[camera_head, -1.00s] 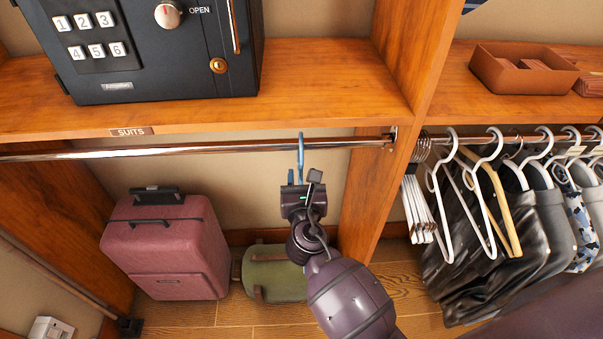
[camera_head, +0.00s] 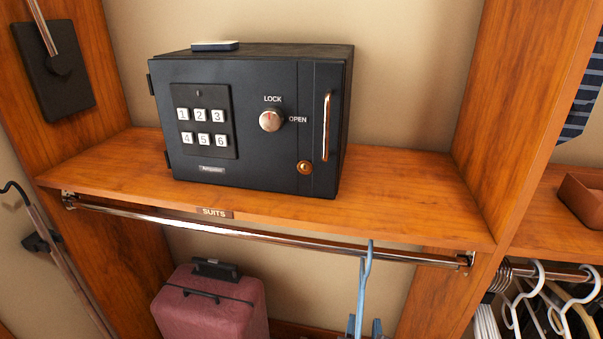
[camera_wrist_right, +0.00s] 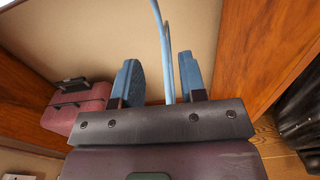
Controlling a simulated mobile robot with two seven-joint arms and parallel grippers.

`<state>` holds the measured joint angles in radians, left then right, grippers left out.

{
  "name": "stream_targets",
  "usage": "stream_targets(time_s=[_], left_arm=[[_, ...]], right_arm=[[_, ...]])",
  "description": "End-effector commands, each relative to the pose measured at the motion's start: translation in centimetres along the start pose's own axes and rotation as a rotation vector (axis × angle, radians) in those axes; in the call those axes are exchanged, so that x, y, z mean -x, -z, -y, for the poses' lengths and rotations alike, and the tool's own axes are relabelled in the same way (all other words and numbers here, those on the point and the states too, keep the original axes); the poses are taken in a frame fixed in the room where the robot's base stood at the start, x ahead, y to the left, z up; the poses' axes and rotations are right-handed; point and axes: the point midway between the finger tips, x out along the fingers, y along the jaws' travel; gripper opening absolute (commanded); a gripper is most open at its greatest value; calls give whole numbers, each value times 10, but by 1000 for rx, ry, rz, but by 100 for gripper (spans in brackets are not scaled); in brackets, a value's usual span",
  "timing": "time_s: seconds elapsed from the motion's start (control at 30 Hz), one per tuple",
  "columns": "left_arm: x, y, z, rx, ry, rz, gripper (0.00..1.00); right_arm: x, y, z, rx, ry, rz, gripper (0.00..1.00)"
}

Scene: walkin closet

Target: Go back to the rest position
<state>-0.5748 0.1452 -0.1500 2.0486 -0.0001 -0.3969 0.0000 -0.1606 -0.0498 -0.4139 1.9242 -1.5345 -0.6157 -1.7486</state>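A light blue hanger (camera_head: 364,285) is at the right part of the metal rod (camera_head: 260,233) under the shelf labelled SUITS, its hook at the rod. My right gripper (camera_head: 363,328) is at the bottom edge of the head view, below the hook. In the right wrist view, the two blue fingers of my right gripper (camera_wrist_right: 160,80) are spread apart. The hanger (camera_wrist_right: 168,60) stands between them, with a visible gap to each finger. The lower part of the hanger is hidden behind the gripper body. My left gripper is in neither view.
A black safe (camera_head: 250,120) stands on the wooden shelf (camera_head: 410,190) above the rod. A dark red suitcase (camera_head: 212,305) stands below. An upright wooden panel (camera_head: 520,110) is to the right, with white hangers (camera_head: 560,305) and a brown tray (camera_head: 585,200) beyond it.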

Motion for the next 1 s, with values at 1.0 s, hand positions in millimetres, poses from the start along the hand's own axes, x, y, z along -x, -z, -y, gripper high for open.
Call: stream_targets(time_s=[1.0], left_arm=[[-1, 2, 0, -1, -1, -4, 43]], right_arm=[[117, 133, 168, -2605, 758, -438, 38]])
